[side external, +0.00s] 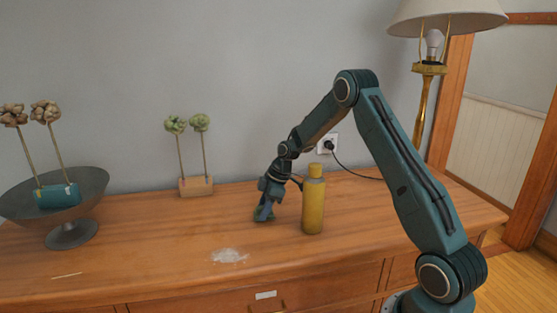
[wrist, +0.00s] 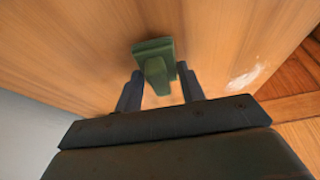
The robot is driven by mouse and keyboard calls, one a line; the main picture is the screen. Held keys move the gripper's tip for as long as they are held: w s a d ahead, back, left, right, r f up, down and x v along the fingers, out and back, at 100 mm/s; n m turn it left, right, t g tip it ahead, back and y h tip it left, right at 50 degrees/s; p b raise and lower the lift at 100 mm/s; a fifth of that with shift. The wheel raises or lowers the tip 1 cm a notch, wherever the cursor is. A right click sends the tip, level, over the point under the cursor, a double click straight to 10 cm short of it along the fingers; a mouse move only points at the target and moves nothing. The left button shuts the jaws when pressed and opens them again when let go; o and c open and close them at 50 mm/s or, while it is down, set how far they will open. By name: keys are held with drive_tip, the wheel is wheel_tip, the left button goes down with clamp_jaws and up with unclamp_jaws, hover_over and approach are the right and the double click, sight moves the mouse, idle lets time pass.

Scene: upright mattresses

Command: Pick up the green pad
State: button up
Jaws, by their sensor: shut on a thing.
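The green pad (wrist: 154,50) is a small dark green block with a raised grip part that reaches toward my gripper. My gripper (wrist: 158,86) is shut on it, with a dark finger on each side of the raised part in the wrist view. In the side view my gripper (side external: 265,212) is low at the tabletop, just left of the yellow bottle. Only a little of the green pad (side external: 257,215) shows there, beside the fingers. I cannot tell whether the pad touches the wood.
A yellow bottle (side external: 313,205) stands upright close to the right of my gripper. A white patch (side external: 229,256) lies in front on the wooden top (side external: 165,235). A wooden block with green-topped stems (side external: 196,187) and a dark bowl (side external: 72,235) stand to the left. A lamp (side external: 428,95) stands behind right.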

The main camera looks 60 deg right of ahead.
wheel_tip(320, 180, up, 19)
idle(0.5)
idle(0.4)
drive_tip(key=o, duration=0.6)
drive_tip(key=shift+c, duration=0.2)
drive_tip(key=c, duration=0.6)
drive_tip(key=s+a+f, duration=0.1)
drive_tip(key=a+f, duration=0.3)
drive_tip(key=a, duration=0.1)
drive_tip(key=s+a+f, duration=0.1)
drive_tip(key=a+f, duration=0.4)
drive_tip(key=s+a+f, duration=0.2)
drive_tip(key=a+f, duration=0.2)
drive_tip(key=a, duration=0.2)
drive_tip(key=shift+f, duration=0.25)
